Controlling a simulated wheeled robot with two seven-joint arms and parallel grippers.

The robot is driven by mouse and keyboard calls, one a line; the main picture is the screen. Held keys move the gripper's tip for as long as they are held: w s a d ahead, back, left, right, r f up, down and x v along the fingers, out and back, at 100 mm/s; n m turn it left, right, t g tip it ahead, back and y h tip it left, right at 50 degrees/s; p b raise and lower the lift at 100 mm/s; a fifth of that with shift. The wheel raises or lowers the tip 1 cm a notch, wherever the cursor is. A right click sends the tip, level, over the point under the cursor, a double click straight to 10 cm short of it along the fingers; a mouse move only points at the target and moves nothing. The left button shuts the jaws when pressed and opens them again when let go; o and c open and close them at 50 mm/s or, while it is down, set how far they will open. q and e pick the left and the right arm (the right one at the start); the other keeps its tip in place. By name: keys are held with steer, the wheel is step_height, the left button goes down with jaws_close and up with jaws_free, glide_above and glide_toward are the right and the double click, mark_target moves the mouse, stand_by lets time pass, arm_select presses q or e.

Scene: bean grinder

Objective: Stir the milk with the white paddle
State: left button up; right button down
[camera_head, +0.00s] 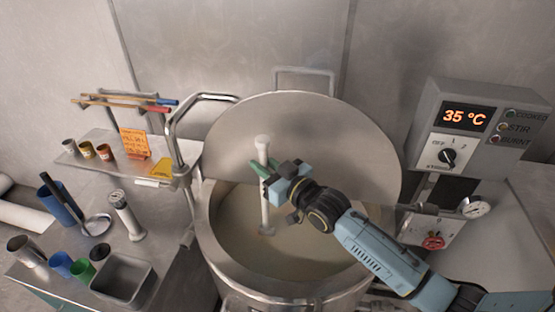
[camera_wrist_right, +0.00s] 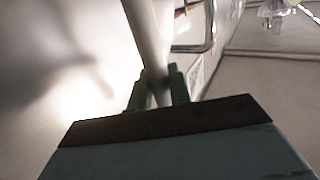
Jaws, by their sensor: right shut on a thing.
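The white paddle (camera_head: 264,185) stands nearly upright in the steel kettle (camera_head: 206,229), its lower end in the pale milk (camera_head: 305,250). My right gripper (camera_head: 262,170) is shut on the upper part of the paddle's shaft. In the right wrist view, the green fingers (camera_wrist_right: 160,88) sit on both sides of the shaft (camera_wrist_right: 148,40). The part of the paddle under the milk is hidden. My left gripper is not in view.
The raised round lid (camera_head: 310,130) stands behind the kettle. A control box (camera_head: 470,125) at the right reads 35 °C. At the left are a shelf (camera_head: 95,160) with small cups, a steel tray (camera_head: 122,278), a ladle (camera_head: 97,224) and several cups.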

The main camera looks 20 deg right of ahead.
steer(key=a+v, duration=0.1)
steer(key=v, duration=0.8)
steer(key=s+d, duration=0.2)
steer(key=d, duration=0.7)
step_height(320, 180, up, 25)
stand_by(1.7)
steer(key=shift+d, duration=0.15)
stand_by(1.7)
